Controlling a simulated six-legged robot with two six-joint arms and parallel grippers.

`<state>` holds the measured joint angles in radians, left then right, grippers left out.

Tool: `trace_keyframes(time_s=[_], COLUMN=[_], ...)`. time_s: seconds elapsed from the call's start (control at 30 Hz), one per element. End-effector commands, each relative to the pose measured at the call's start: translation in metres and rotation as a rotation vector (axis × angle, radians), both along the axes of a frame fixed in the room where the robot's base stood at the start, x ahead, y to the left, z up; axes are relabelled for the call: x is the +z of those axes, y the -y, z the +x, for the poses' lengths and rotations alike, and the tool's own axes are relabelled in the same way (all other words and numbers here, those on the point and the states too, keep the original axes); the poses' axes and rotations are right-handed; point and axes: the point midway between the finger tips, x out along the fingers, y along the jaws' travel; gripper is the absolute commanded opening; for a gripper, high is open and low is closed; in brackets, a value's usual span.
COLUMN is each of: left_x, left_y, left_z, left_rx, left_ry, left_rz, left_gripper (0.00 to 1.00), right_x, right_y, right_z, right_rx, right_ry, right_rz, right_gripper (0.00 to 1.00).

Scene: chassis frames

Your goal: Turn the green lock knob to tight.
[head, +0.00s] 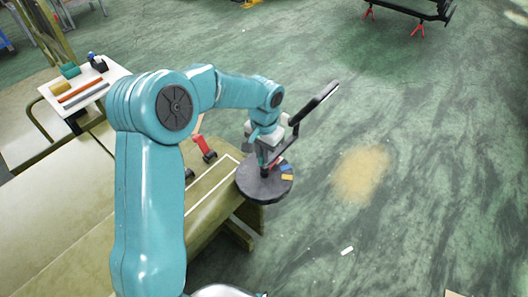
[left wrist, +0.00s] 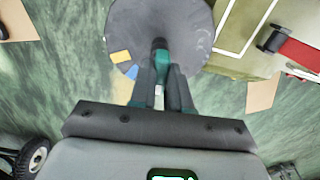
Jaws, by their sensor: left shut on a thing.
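The green knob (left wrist: 161,56) shows in the left wrist view as a small upright green piece with a dark top, between my finger tips. It stands over a dark round disc (left wrist: 190,28) with a yellow and a blue mark on its rim. My left gripper (left wrist: 161,72) is shut on the knob. In the head view my left gripper (head: 266,163) points down at the disc (head: 256,188), and the knob is too small and covered to make out. The knob's turn angle cannot be read. My right gripper is not in view.
The disc sits at the end of an olive frame (head: 205,215) with a white outline. A red-and-black clamp-like part (head: 206,148) is close left of the gripper. A white tray (head: 105,72) with small items stands at upper left. Open green floor (head: 430,180) lies right.

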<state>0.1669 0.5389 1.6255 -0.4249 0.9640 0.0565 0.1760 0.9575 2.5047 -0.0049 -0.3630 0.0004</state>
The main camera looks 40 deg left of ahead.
Motion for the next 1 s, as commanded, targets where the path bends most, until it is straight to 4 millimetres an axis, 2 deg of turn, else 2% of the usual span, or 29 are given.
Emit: trace_keyframes(time_s=[0.23, 0.7, 0.73, 0.8, 1.0], left_x=[0.0033, 0.0036, 0.0036, 0.0034, 0.0018], left_y=[-0.0012, -0.001, -0.001, -0.0009, -0.0004], left_z=[0.0034, 0.004, 0.004, 0.0037, 0.002], left_rx=[-0.062, -0.076, -0.076, -0.075, -0.074], left_ry=[0.015, 0.017, 0.017, 0.015, 0.009], left_rz=[0.003, 0.003, 0.003, 0.004, 0.002], left_gripper=[0.0, 0.0, 0.21, 0.43, 0.43], right_x=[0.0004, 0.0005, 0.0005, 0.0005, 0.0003], right_y=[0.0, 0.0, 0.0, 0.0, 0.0], right_z=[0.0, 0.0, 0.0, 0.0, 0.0], right_rx=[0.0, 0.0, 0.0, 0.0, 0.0], right_ry=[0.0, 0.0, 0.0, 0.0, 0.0], right_rz=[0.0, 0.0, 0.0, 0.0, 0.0], right_gripper=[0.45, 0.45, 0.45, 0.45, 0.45])
